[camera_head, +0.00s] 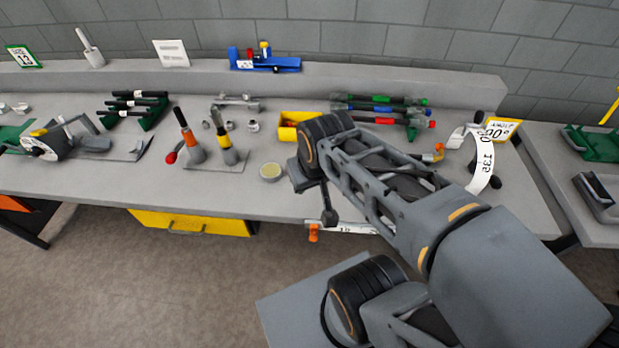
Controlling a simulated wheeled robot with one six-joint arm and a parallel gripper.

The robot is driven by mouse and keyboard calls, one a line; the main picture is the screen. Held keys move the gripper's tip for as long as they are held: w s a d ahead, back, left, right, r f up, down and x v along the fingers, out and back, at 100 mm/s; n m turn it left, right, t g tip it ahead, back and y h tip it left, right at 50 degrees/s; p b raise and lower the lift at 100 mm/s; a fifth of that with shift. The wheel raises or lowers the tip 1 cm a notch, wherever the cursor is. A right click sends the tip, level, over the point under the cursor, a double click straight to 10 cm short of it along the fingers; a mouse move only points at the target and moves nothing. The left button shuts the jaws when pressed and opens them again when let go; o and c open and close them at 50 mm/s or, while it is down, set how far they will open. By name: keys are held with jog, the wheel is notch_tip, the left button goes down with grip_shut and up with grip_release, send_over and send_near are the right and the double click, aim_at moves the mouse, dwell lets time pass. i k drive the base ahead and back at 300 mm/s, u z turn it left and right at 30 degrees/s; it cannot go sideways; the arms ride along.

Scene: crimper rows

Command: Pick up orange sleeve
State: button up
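Several small orange parts show, and I cannot tell for sure which one is the orange sleeve. One orange piece (313,232) is at the table's front edge, by a white strip. My arm reaches from the lower right over the table. My gripper (328,217) seems to be the small dark end pointing down near the front edge. Its fingers cannot be made out, and nothing is clearly seen in it.
A yellow bin (290,133) is partly hidden behind my arm. A round tin (270,171) stands left of it. Green racks (136,110) hold dark tools. A yellow drawer (190,222) is under the grey table (110,183). The front left tabletop is mostly clear.

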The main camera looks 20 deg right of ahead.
aim_at(188, 137)
jog(key=u, duration=2)
jog(key=i, duration=2.45)
jog(key=z, duration=3.2)
